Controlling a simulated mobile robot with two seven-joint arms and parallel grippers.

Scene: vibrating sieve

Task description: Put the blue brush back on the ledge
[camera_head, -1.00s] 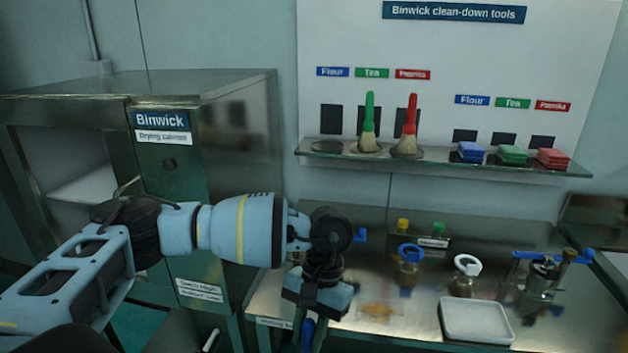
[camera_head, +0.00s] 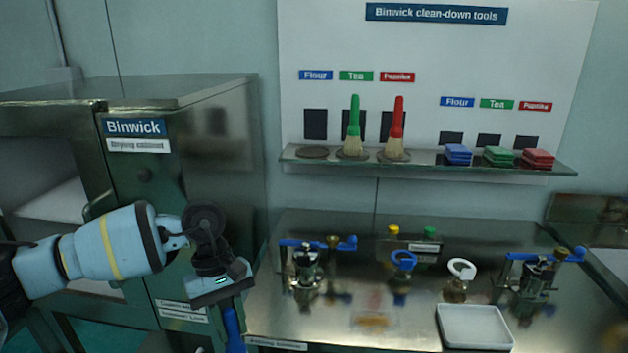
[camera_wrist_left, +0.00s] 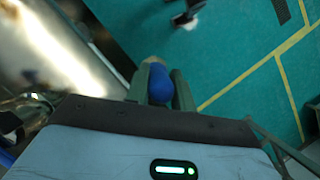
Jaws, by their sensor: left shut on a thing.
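My left gripper (camera_head: 228,302) is shut on the blue brush (camera_head: 235,330) in front of the cabinet, left of the bench and well below the ledge (camera_head: 455,166). The brush's blue handle hangs below the gripper and runs out of the picture. In the left wrist view the blue handle (camera_wrist_left: 160,83) sits between the two fingers, with a small pale part beyond it. The ledge's left spot, a dark round disc (camera_head: 313,152) under the blue Flour label (camera_head: 315,75), is empty. My right gripper is not in view.
A green brush (camera_head: 354,130) and a red brush (camera_head: 397,130) stand upright on the ledge, right of the empty disc. Blue, green and red pads lie further right. The drying cabinet (camera_head: 190,130) stands at left. The bench holds blue-handled devices and a white tray (camera_head: 474,328).

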